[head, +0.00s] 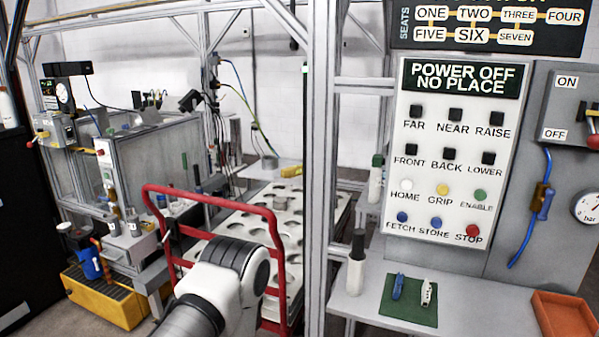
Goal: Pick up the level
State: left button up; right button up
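A green mat (388,312) lies on the light grey shelf below the button panel. On it, side by side and apart, lie a small blue tool (398,287) and a small white piece with dark marks (427,293). They are too small for me to tell for sure which one is the level. One of my white arm links reaches in from the bottom, left of the shelf and in front of a red rail. Neither of my grippers shows.
A grey frame post (321,180) stands between my arm and the shelf (365,300). A white bottle with a dark top (356,262) stands left of the mat. An orange tray (565,315) sits at the right. A red rail (215,201) fronts a table with round holes.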

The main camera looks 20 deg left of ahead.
aim_at(293, 171)
jog(key=i+j+z, duration=0.15)
jog(key=j, duration=0.25)
jog(key=i+j+z, duration=0.15)
jog(key=j, duration=0.25)
jog(key=i+j+z, duration=0.15)
jog(key=j, duration=0.25)
jog(key=j+z, duration=0.15)
jog(key=j, duration=0.3)
jog(key=i, duration=0.05)
